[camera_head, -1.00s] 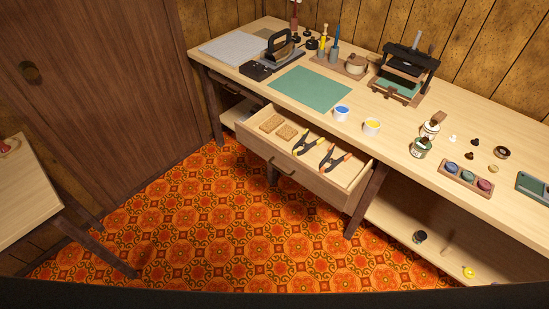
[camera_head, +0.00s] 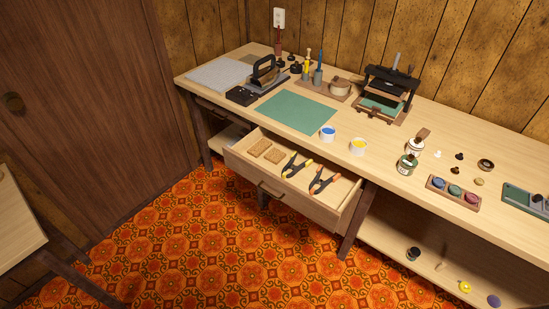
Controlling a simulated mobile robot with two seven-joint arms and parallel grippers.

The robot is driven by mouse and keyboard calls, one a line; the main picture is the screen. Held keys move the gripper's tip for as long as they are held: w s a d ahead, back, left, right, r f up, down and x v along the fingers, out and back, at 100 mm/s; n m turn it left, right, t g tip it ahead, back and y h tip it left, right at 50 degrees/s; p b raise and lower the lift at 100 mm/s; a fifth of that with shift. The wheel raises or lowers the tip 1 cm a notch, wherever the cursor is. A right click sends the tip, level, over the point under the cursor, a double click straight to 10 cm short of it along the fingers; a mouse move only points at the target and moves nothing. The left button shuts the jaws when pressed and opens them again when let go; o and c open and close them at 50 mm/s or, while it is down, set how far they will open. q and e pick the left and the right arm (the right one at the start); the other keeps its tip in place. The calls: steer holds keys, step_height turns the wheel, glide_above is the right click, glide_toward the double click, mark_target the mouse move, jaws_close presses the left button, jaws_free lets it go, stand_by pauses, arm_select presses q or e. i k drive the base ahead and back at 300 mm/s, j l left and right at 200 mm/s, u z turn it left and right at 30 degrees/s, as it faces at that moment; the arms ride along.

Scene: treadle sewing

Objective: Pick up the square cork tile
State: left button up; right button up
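Two small brown, cork-coloured tiles lie flat side by side at the left end of the open drawer under the workbench: one tile (camera_head: 259,147) is farther left, the other tile (camera_head: 275,156) is just right of it. Both look roughly square; at this size I cannot tell which one is the square cork tile. The open drawer (camera_head: 322,208) also holds two orange-and-black spring clamps (camera_head: 294,166) (camera_head: 322,181) to the right of the tiles. Neither of my grippers is in view.
The workbench (camera_head: 400,165) carries a green mat (camera_head: 298,112), a blue-topped pot (camera_head: 327,133), a yellow-topped pot (camera_head: 358,147) and a small press (camera_head: 388,95). A lower shelf (camera_head: 400,250) is at right. A table (camera_head: 18,220) stands at left. The patterned floor (camera_head: 190,250) before the drawer is clear.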

mark_target(274, 156)
steer(key=i+l+z, duration=0.1)
steer(key=i+z, duration=0.2)
steer(key=i, duration=0.45)
steer(key=i+z, duration=0.3)
steer(key=i, duration=0.4)
steer(key=i+l, duration=0.1)
steer(key=l, duration=0.1)
